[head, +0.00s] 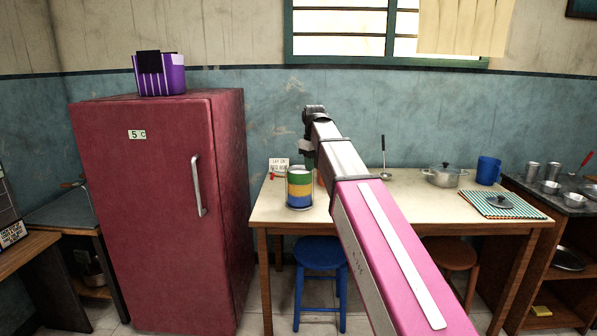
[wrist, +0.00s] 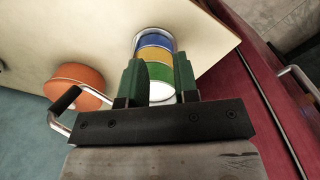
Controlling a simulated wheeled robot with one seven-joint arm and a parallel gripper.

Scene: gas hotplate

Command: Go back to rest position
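My gripper (head: 310,152) is at the end of my outstretched arm, over the table by the striped can. In the wrist view its two green fingers (wrist: 159,80) are apart, with the can (wrist: 155,52) showing between and beyond them. The can (head: 299,190) has green, yellow and blue bands and stands upright on the table. I cannot tell whether the fingers touch it. No rest position is marked in view.
The table (head: 400,206) holds a small sign (head: 279,165), a pot (head: 444,177), a blue mug (head: 488,170) and a striped mat (head: 478,209). An orange round object (wrist: 80,84) is near the can. A red fridge (head: 150,210) stands left; a blue stool (head: 320,254) is below.

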